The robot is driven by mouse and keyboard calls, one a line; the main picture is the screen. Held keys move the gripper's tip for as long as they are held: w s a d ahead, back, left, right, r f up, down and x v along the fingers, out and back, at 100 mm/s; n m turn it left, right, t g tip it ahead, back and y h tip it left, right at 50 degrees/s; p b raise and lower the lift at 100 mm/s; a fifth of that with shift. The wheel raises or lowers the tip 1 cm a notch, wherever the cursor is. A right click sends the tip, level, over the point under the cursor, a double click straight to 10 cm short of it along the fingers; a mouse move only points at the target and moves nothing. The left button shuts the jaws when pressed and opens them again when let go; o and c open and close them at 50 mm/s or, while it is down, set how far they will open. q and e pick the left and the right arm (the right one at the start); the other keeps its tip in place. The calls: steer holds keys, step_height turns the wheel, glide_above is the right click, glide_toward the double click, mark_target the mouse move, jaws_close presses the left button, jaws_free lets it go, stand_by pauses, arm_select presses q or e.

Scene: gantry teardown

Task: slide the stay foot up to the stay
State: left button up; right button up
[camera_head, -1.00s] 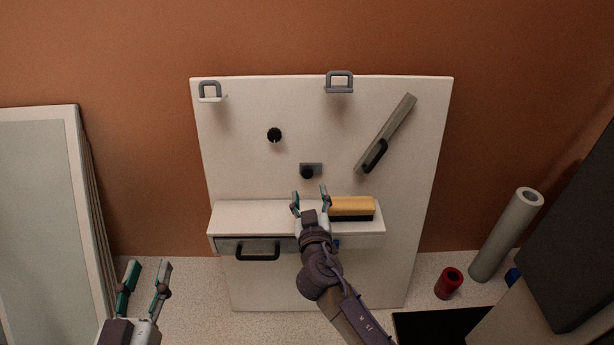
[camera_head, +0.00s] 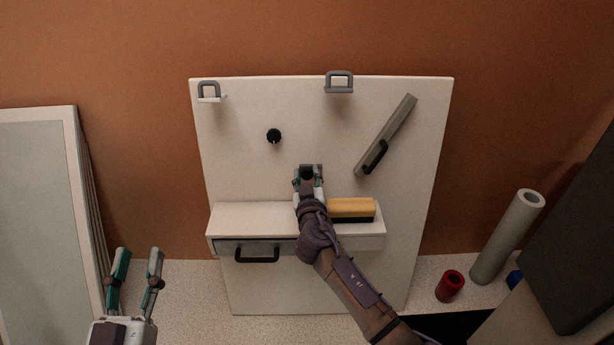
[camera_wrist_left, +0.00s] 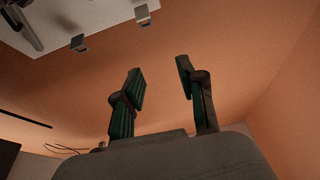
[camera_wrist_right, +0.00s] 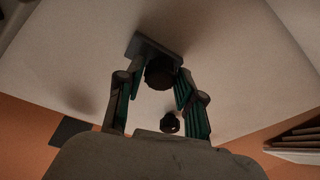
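The stay foot appears to be the small grey plate with a round black knob (camera_head: 311,167) on the white board, above the shelf. The stay appears to be the slanted grey bar (camera_head: 398,118) with a black handle, up and to its right; they are apart. My right gripper (camera_head: 309,178) is at the plate, its fingers open on either side of the knob. In the right wrist view the knob (camera_wrist_right: 160,72) sits between the fingertips, with no clear grip on it. My left gripper (camera_head: 138,255) is open and empty at the lower left, away from the board.
A yellow and black block (camera_head: 351,208) stands on the shelf (camera_head: 250,215), just right of my right gripper. Below is a drawer with a black handle (camera_head: 257,254). Another black knob (camera_head: 274,136) and two grey brackets (camera_head: 339,82) are higher on the board. The board between plate and bar is clear.

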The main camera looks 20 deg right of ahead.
mark_target(327, 166)
jaws_close()
steer(key=d, duration=0.1)
steer(key=s+d, duration=0.1)
steer(key=d, duration=0.3)
steer(key=shift+s, duration=0.25)
arm_select(q)
steer(key=shift+s+r+t, duration=0.1)
steer(key=shift+r+t, duration=0.2)
steer(key=shift+r, duration=0.2)
arm_select(e)
steer(key=shift+d, duration=0.15)
steer(key=o, duration=0.5)
jaws_free()
steer(key=shift+d, duration=0.1)
arm_select(q)
steer(key=shift+h, duration=0.3)
arm_select(e)
steer(key=shift+o, duration=0.2)
arm_select(q)
steer(key=shift+f, duration=0.1)
arm_select(e)
steer(key=shift+s, duration=0.15)
